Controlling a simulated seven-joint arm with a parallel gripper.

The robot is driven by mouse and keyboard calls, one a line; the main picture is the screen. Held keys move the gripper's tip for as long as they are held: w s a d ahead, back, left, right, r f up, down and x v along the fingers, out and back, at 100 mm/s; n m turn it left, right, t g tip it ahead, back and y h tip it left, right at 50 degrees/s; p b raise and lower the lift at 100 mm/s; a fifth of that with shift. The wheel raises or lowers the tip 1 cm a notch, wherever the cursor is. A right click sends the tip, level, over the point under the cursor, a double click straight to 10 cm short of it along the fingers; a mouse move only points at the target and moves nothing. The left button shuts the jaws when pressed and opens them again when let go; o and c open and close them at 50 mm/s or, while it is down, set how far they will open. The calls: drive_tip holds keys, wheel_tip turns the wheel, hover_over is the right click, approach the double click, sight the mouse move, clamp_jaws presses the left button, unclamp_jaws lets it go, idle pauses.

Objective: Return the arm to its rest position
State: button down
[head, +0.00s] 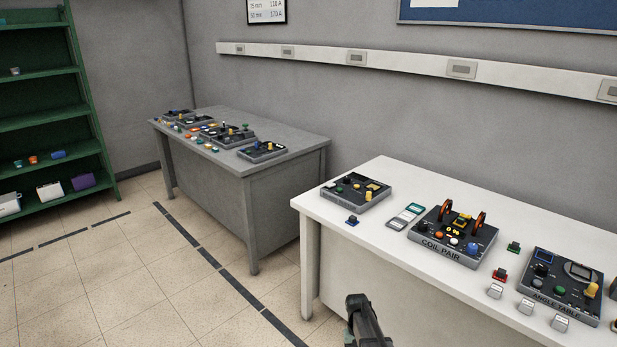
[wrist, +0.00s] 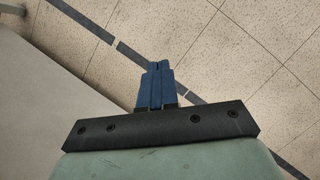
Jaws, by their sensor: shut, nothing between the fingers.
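My gripper shows in the wrist view (wrist: 157,66) with its two blue fingers together and nothing between them. Below it in that view is only tiled floor and part of a pale surface at the left. In the head view a dark part of my arm rises from the bottom edge, in front of the white table (head: 343,224). The fingertips cannot be made out there. No task object is in or near the gripper.
The white table bears a coil pair unit (head: 452,237), an angle table unit (head: 562,287), another control box (head: 355,191) and several small blocks. A grey table (head: 290,154) with more units stands behind. Green shelves (head: 45,126) stand at the left. The floor between is clear.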

drive_tip(key=s+f, duration=0.3)
drive_tip(key=s, duration=1)
drive_tip(key=s+f+g, duration=0.1)
drive_tip(key=s+f, duration=0.2)
drive_tip(key=s, duration=1)
drive_tip(key=s+f+g, duration=0.1)
drive_tip(key=s+f, duration=0.2)
drive_tip(key=s, duration=1)
drive_tip(key=shift+s+y, duration=0.4)
